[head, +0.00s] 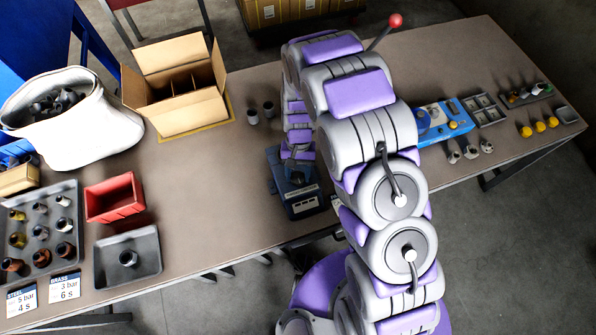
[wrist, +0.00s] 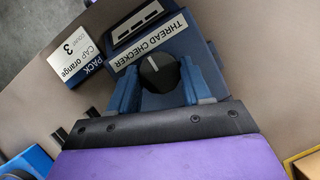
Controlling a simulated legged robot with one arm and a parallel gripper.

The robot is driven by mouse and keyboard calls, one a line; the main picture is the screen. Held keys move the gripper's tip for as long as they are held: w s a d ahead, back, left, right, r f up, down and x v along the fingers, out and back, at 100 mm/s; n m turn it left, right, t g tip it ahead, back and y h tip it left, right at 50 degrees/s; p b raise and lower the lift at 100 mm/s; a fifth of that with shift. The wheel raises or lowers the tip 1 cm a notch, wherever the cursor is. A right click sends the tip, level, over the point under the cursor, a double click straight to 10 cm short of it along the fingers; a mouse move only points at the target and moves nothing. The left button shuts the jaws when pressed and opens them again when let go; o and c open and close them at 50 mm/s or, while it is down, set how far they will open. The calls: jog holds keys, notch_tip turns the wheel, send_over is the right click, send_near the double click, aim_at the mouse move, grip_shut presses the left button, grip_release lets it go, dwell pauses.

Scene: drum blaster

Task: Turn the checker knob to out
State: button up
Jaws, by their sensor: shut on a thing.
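The blue thread checker (head: 303,203) stands near the front edge of the table in the head view, partly hidden by my arm. In the wrist view its white "THREAD CHECKER" label (wrist: 148,41) shows above a round black knob (wrist: 158,75). A short pale mark on the knob points toward the label. My gripper (wrist: 158,82) has one blue finger on each side of the knob and is shut on it. The knob's lower part is hidden by the gripper. No "out" marking is readable.
A white card reading "PACK CAP orange 3" (wrist: 72,54) lies beside the checker. A cardboard box (head: 178,113), white sack (head: 75,125), red bin (head: 114,197) and grey trays stand to the left. A blue device (head: 440,121) and small parts stand to the right.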

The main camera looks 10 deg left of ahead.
jog(key=shift+a, duration=0.1)
jog(key=o, duration=1)
jog(key=shift+p+v, duration=1)
jog(key=shift+v, duration=7.65)
